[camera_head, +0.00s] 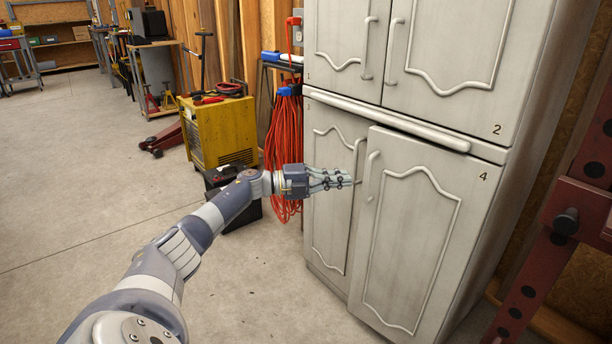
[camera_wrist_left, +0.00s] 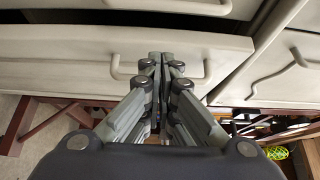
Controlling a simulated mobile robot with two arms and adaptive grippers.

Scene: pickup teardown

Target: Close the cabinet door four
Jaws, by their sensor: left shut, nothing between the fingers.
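Cabinet door four (camera_head: 412,236) is the pale lower right door, marked "4". It stands slightly ajar, with a dark gap along its top and its left edge proud of the neighbouring lower left door (camera_head: 328,200). Its curved handle (camera_head: 371,176) is near its upper left edge. My left gripper (camera_head: 350,181) is shut and empty, its fingertips in front of the lower left door, close to the two lower handles. In the left wrist view, the shut fingers (camera_wrist_left: 160,62) point at a pale panel with a handle (camera_wrist_left: 198,76); contact cannot be told. My right gripper is not in view.
Upper doors (camera_head: 450,50) and a horizontal ledge (camera_head: 385,118) are above. A yellow machine (camera_head: 218,132) and hanging orange cable (camera_head: 284,140) stand left of the cabinet. A dark red frame (camera_head: 575,225) stands close at right. The floor in front is clear.

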